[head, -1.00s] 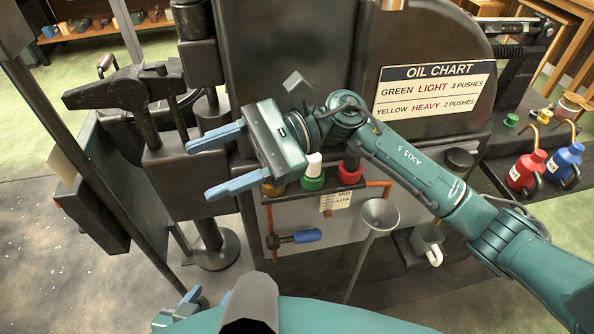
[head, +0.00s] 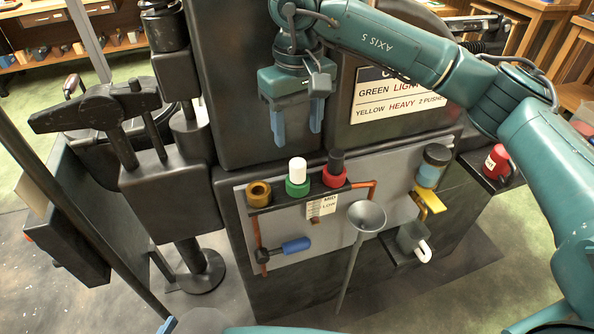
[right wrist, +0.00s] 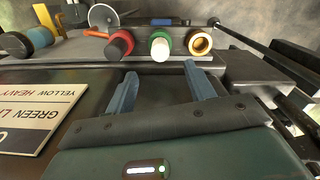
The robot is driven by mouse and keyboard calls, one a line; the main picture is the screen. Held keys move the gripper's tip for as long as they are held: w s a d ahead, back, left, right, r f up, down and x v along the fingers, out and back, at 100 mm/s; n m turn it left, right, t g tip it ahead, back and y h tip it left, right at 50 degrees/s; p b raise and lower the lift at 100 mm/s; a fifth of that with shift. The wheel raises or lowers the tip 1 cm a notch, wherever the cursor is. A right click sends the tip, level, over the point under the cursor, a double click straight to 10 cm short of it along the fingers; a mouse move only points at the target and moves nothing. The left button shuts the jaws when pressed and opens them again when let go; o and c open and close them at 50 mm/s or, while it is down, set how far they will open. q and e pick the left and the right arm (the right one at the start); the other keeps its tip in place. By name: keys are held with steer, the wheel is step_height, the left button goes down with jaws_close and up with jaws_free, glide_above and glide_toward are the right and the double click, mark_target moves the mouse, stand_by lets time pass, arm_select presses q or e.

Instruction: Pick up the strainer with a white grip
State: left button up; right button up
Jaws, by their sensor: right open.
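A white-topped piece with a green collar (head: 297,178) stands upright in a rack on the machine front, between a brass ring (head: 258,194) and a red-collared piece with a black top (head: 335,168). It also shows in the right wrist view (right wrist: 160,47). I take it for the strainer; its lower part is hidden. My right gripper (head: 297,138) is open and empty, fingers pointing down, above and apart from the white top. In the right wrist view the white top lies beyond and between the fingertips (right wrist: 160,72). Only a blue bit of my left gripper (head: 167,325) shows at the bottom edge.
A grey funnel (head: 366,216) stands right of the rack. A grey cup with a white handle (head: 412,240) sits on a low ledge. A blue-handled valve (head: 295,245) is below the rack. The oil chart (head: 385,106) is behind my right arm. A red can (head: 497,163) stands far right.

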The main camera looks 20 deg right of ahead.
mark_target(298, 162)
step_height(298, 162, down, 7)
steer(key=shift+f+p, duration=0.15)
steer(key=shift+p, duration=0.5)
steer(key=shift+c, duration=0.3)
